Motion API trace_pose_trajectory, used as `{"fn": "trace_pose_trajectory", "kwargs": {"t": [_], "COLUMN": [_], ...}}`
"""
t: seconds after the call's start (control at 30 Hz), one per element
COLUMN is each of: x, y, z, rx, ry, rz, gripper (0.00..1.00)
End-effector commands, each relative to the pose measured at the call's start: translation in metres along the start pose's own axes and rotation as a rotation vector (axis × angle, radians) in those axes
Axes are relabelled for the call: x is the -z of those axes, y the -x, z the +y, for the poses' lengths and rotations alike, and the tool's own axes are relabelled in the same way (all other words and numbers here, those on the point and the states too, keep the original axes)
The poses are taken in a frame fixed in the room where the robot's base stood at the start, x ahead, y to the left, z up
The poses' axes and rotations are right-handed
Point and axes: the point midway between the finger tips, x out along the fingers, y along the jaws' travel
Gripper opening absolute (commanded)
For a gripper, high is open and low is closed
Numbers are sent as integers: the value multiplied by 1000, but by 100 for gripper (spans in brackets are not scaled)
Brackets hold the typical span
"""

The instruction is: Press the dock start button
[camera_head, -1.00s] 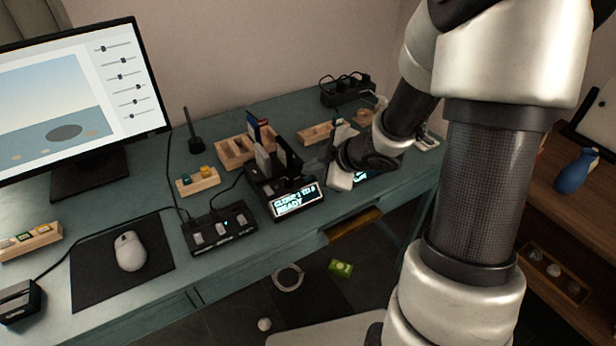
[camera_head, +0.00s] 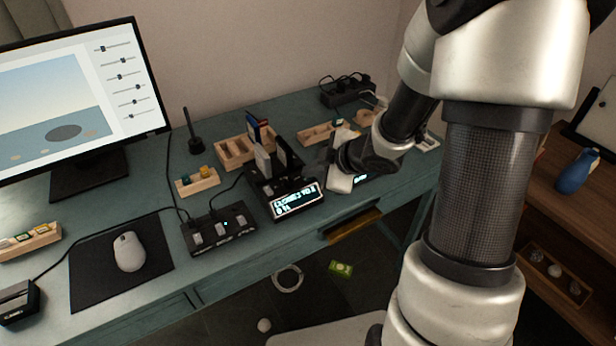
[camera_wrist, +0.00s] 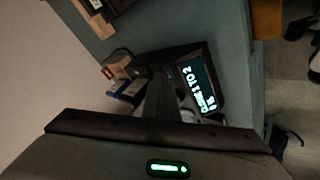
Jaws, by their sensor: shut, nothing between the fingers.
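The dock (camera_head: 262,188) is a black unit on the teal desk, with upright cards or drives in its slots. Its front screen (camera_head: 297,200) is lit and reads roughly "CLONE 1 TO 2" with "0%" below. The screen also shows in the wrist view (camera_wrist: 203,85). My gripper (camera_head: 318,165) is shut and empty, at the right side of the dock, close behind the screen. In the wrist view its dark fingers (camera_wrist: 160,90) reach toward the dock beside the screen. The start button is hidden, and I cannot tell whether the fingertips touch it.
A black switch box (camera_head: 219,229) sits left of the dock. A wooden tray (camera_head: 236,152) and a power strip (camera_head: 347,90) are behind. A mouse (camera_head: 129,251) on its pad and a monitor (camera_head: 75,100) are at left. Another small lit display (camera_head: 362,178) shows beside my gripper.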

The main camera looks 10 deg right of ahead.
Motion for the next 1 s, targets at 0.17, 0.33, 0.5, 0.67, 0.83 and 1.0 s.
{"fn": "trace_pose_trajectory", "kwargs": {"t": [0.17,0.33,0.5,0.67,0.83,1.0], "x": [4,7,7,7,12,21], "y": [5,11,10,10,17,29], "z": [4,7,7,7,12,21], "rx": [1,1,1,0,0,0], "ry": [-1,-1,0,0,0,0], "rz": [-1,-1,-1,0,0,0], "gripper": [0,0,0,0,0,0]}}
